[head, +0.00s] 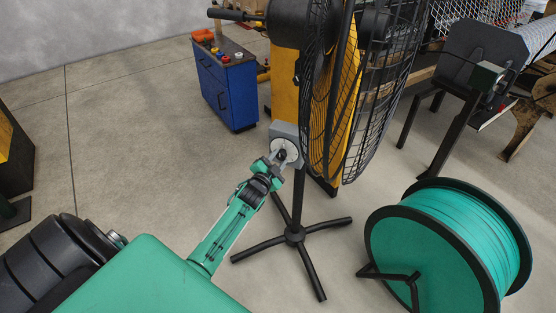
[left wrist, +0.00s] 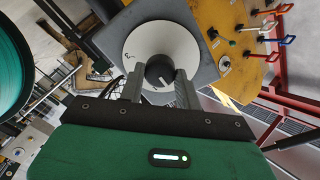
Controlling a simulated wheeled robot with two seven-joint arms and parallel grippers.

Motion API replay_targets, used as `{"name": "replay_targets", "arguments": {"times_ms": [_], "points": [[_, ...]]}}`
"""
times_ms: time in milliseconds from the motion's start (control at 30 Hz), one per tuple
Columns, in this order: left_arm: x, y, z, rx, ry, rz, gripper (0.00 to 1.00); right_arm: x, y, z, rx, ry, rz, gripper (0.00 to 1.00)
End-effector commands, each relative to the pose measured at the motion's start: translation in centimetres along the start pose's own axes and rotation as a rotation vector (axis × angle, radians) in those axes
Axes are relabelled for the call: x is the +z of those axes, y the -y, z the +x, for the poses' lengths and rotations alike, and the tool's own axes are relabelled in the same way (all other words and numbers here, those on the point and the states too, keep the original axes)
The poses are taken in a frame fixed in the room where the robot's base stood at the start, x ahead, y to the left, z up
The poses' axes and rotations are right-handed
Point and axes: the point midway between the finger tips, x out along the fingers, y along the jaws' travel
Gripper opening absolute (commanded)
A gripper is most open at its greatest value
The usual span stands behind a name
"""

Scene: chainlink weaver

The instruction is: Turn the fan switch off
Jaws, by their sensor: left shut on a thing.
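The fan switch is a dark round knob (left wrist: 160,71) on a white dial plate (left wrist: 147,47), on a grey box (left wrist: 197,35). In the head view the grey switch box (head: 288,132) is on the stand of the large black fan (head: 350,90). My left gripper (head: 281,157) reaches the dial from the front. In the left wrist view my left gripper's two fingers (left wrist: 160,84) stand either side of the knob, shut on it. A pale pointer line shows on the knob. Most dial markings are hidden or too small to read. My right gripper is in neither view.
A green cable spool (head: 415,265) stands on the floor at right. The fan's black star-shaped foot (head: 295,237) spreads below the switch. A blue cabinet (head: 228,90) stands behind at left.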

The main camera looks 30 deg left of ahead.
Motion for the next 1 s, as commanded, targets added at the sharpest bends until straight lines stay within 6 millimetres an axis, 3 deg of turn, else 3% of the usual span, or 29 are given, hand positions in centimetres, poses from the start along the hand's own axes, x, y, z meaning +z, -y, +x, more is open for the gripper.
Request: {"name": "replay_targets", "arguments": {"times_ms": [67, 100, 200, 633, 1000], "points": [[0.1, -0.1, 0.0, 0.001, 0.002, -0.001, 0.11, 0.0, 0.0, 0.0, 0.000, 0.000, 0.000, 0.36], [0.1, -0.1, 0.0, 0.001, 0.002, -0.001, 0.38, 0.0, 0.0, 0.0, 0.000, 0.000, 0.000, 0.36], [0.1, -0.1, 0.0, 0.001, 0.002, -0.001, 0.55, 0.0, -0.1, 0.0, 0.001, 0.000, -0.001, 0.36], [0.1, -0.1, -0.9, 0.001, 0.000, 0.000, 0.55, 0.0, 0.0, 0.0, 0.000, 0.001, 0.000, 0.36], [0.1, -0.2, -7.1, 0.002, 0.002, 0.000, 0.55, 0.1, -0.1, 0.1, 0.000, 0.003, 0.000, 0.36]]}}
